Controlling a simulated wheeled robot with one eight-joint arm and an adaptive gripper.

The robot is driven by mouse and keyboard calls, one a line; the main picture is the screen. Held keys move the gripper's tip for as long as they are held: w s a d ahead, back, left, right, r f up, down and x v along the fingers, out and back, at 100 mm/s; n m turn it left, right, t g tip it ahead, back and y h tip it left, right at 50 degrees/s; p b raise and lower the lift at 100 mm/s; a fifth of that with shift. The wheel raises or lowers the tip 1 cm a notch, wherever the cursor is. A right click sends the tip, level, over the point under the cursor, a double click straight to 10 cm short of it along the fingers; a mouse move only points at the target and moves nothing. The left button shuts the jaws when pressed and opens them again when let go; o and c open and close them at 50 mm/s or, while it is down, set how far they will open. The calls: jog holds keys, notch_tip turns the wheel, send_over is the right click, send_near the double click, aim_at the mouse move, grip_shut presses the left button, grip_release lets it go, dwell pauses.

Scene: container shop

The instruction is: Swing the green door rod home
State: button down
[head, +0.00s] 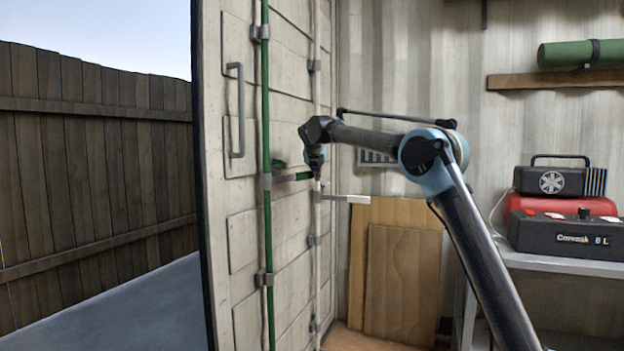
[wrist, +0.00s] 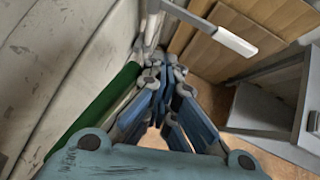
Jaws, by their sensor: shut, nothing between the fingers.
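The green door rod (head: 266,215) runs upright along the pale door, held by grey brackets. In the wrist view the green handle (wrist: 98,112) lies along the left side of my gripper (wrist: 163,76). My gripper (head: 316,176) points down at the handle's end in the head view, shut and empty. I cannot tell whether it touches the handle.
A second, white rod (head: 318,100) stands right of the green one, with a white handle (head: 345,198) just below my gripper. A grey grab handle (head: 237,110) is on the door. Wooden panels (head: 402,275) lean behind; a bench (head: 560,262) holds equipment at right.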

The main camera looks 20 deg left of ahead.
aim_at(311, 173)
jog(key=a, duration=0.1)
jog(key=w+a, duration=0.1)
jog(key=a, duration=0.1)
jog(key=shift+a+n, duration=0.25)
jog(key=shift+n, duration=0.05)
jog(key=shift+w+a+n+y, duration=0.1)
jog(key=shift+a+n+y, duration=0.45)
jog(key=shift+a, duration=0.45)
jog(key=shift+d, duration=0.85)
jog(key=d+r, duration=0.7)
jog(key=d, duration=0.2)
jog(key=shift+d, duration=0.25)
